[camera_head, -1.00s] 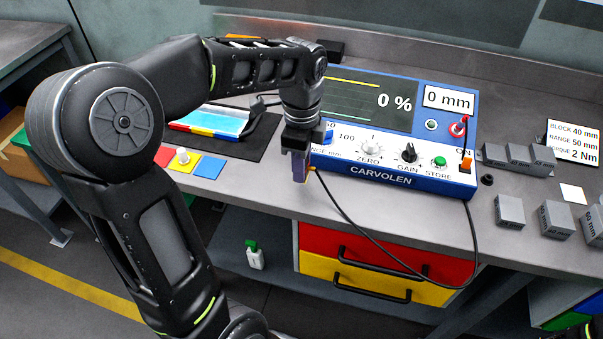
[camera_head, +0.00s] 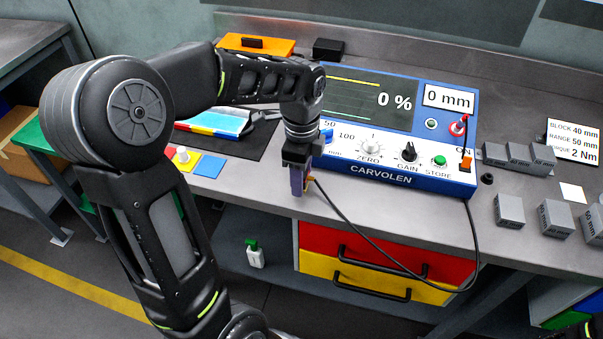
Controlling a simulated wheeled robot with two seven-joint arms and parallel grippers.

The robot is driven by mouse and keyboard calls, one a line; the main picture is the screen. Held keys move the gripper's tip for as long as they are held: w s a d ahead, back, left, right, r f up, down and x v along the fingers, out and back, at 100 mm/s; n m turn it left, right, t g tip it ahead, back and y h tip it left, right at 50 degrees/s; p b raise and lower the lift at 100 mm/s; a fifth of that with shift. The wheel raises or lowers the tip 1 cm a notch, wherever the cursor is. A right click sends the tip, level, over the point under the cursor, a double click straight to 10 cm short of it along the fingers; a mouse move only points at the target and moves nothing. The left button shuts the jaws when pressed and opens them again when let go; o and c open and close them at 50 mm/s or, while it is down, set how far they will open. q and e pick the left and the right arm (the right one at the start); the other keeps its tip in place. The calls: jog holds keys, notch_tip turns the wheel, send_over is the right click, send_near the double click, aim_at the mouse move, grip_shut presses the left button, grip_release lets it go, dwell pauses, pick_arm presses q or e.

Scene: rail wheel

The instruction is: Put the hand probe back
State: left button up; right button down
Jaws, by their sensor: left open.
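My left gripper (camera_head: 298,180) points down at the front edge of the bench, just left of the blue CARVOLEN console (camera_head: 400,180). It is open. The cable hangs in a loop before the drawers and runs up to the console's right side. I cannot tell how the probe sits between the fingers. My right gripper is not in view.
Grey blocks (camera_head: 509,210) stand at the right of the bench. A dark mat (camera_head: 250,144) with a blue-topped tray, coloured squares (camera_head: 208,167) and an orange box (camera_head: 262,46) lie at the left. Red and yellow drawers (camera_head: 340,247) are below.

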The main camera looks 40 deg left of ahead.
pick_arm(q)
notch_tip(320, 180, up, 12)
jog(key=shift+r, duration=0.15)
dwell(0.6)
dwell(0.7)
